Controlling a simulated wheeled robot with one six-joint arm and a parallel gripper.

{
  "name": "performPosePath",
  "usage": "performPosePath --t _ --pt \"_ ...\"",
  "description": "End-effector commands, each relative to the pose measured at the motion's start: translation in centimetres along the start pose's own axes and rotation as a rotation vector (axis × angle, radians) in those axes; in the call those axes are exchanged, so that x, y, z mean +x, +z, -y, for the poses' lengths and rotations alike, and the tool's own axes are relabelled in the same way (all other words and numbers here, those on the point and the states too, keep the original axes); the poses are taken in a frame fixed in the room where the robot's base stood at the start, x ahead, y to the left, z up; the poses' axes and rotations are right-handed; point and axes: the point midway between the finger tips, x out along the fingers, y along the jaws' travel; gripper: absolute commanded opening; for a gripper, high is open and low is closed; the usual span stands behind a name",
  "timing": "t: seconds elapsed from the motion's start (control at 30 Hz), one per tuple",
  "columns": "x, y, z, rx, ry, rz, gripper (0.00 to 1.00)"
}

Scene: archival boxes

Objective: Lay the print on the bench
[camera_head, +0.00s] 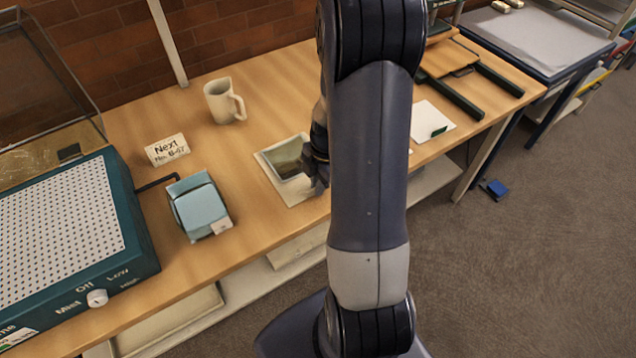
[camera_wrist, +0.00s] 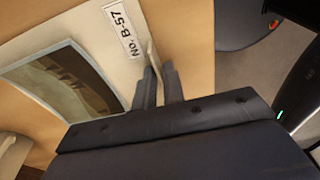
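The print (camera_head: 287,152) is a small picture in a pale mount, flat at the bench's front edge beside my arm in the head view. In the wrist view the print (camera_wrist: 62,82) fills the left, with a label reading "No. B-57" on its mount. A thin pale tab stands up at the mount's edge. My gripper (camera_wrist: 160,75) has its two dark fingers close together with this tab between them. My gripper (camera_head: 318,165) is partly hidden by my arm in the head view. The print looks level with the wooden bench (camera_head: 262,85); any small gap beneath it cannot be told.
A white mug (camera_head: 223,101), a "Next" card (camera_head: 167,149) and a blue-grey box (camera_head: 199,206) stand left of the print. A teal perforated suction table (camera_head: 60,215) fills the far left. A white card (camera_head: 432,122) lies beyond my arm.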

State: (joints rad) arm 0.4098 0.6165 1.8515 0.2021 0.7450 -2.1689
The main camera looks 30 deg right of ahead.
Motion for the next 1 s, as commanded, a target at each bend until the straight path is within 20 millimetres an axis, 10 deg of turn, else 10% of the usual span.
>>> performPosePath --t 0.57,1.0 --pt "-1.0 0.0 -0.1 0.000 0.003 0.001 0.25" --pt "-9.7 0.0 0.0 0.000 0.004 0.003 0.25"
